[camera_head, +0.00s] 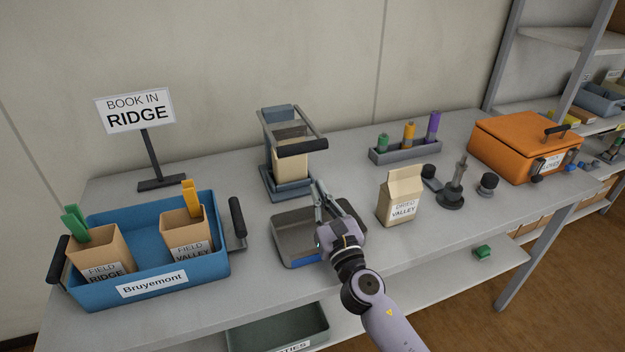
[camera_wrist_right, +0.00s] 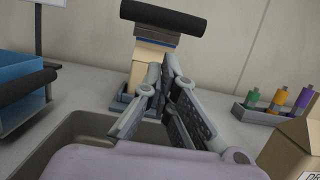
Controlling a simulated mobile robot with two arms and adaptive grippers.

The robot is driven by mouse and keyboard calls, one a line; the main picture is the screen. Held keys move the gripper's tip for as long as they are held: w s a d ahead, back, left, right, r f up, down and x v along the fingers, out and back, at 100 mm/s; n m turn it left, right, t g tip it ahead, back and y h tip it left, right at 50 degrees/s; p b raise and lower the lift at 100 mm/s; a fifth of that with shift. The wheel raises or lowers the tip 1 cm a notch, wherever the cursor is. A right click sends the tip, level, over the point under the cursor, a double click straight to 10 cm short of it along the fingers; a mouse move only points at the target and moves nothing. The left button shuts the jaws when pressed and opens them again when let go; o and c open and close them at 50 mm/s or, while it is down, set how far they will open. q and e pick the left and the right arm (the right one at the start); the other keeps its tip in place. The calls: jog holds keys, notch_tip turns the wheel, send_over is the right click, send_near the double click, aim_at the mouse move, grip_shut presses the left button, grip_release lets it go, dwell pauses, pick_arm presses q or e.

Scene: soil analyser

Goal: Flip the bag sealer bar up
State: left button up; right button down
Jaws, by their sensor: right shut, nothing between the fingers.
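The bag sealer (camera_head: 288,190) stands at the back middle of the table, with a tan paper bag (camera_head: 291,168) upright in it. Its bar, with a dark grip (camera_head: 303,147), lies across in front of the bag's top. In the right wrist view the dark grip (camera_wrist_right: 163,17) is at the top, above the bag (camera_wrist_right: 152,58). My right gripper (camera_head: 317,187) is shut and empty, in front of and below the bar, apart from it, above the grey tray. Its fingers (camera_wrist_right: 164,76) also show in the wrist view. My left gripper is not in view.
A grey tray (camera_head: 283,229) lies under my right gripper. A blue crate (camera_head: 205,273) with two bags stands left, a "DRIED VALLEY" bag (camera_head: 402,190) right. Behind are a rack of colored tubes (camera_head: 405,153) and an orange box (camera_head: 510,150). A sign (camera_head: 137,110) stands at the back left.

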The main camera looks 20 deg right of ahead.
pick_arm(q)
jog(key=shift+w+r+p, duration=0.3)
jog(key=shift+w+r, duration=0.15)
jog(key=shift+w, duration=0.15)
pick_arm(e)
jog(key=x, duration=0.9)
